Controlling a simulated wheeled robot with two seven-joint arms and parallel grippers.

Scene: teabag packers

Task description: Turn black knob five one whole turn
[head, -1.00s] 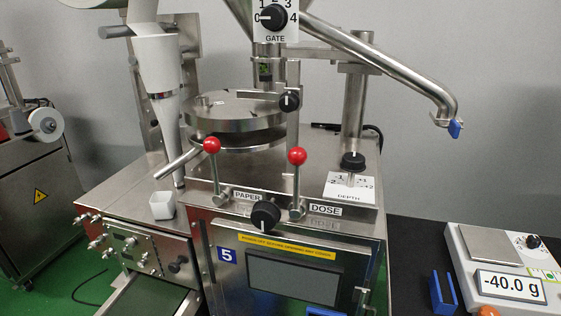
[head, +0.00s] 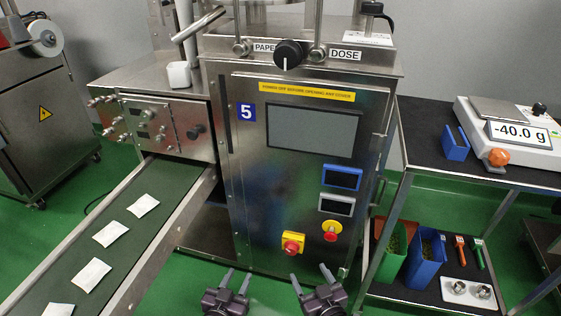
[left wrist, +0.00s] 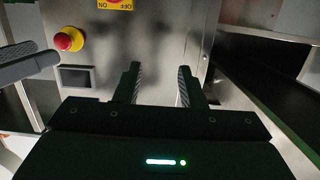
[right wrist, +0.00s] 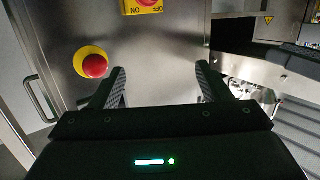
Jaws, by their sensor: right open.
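The black knob (head: 288,54) of machine 5 sits on the front upper panel between the PAPER and DOSE labels. Its white pointer line points down. The blue "5" sign (head: 246,112) is below it on the left. My left gripper (head: 235,279) and my right gripper (head: 310,276) are low at the bottom of the head view, well below the knob and in front of the machine. Both are open and empty; their parted fingers also show in the left wrist view (left wrist: 158,75) and the right wrist view (right wrist: 160,75). The knob is in neither wrist view.
A red emergency button (head: 330,229) and a red-yellow switch (head: 292,243) stick out of the front door. A conveyor (head: 150,235) with teabags runs at left. A black-topped cart (head: 425,130) with a scale (head: 510,135) stands at right.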

